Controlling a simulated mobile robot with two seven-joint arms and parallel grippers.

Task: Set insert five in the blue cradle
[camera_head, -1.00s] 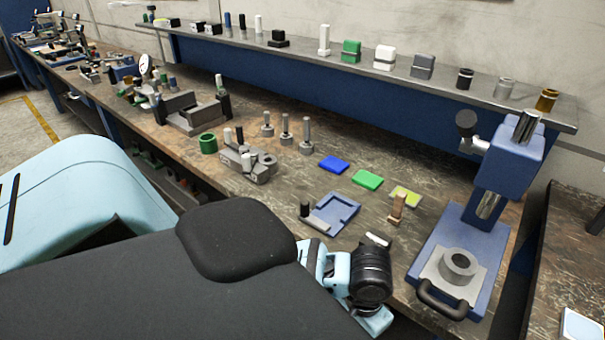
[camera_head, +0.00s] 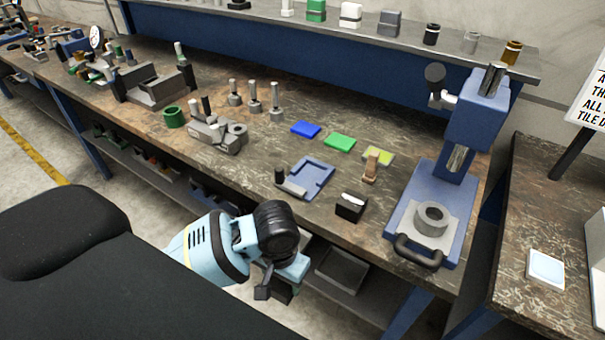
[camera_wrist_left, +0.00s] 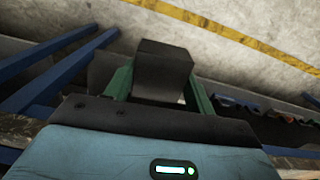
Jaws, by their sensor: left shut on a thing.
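My left gripper (camera_head: 276,286) hangs in front of the bench's front edge. It also shows in the left wrist view (camera_wrist_left: 158,88), its green fingers shut on a plain dark block (camera_wrist_left: 163,65). No number is readable on the block, so I cannot tell whether it is insert five. A blue square holder with a raised rim (camera_head: 322,186), perhaps the blue cradle, lies on the bench beyond the gripper, to the upper right. It looks empty, with a dark knob at its left corner. My right gripper is not in view.
A black block with a white top (camera_head: 350,207) stands right of the blue holder. Blue (camera_head: 306,129), green (camera_head: 340,142) and yellow (camera_head: 378,154) tiles lie behind. A blue press-like stand (camera_head: 418,200) is at right. Grey posted fixtures (camera_head: 217,135) stand left. An open tray (camera_head: 340,270) sits below.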

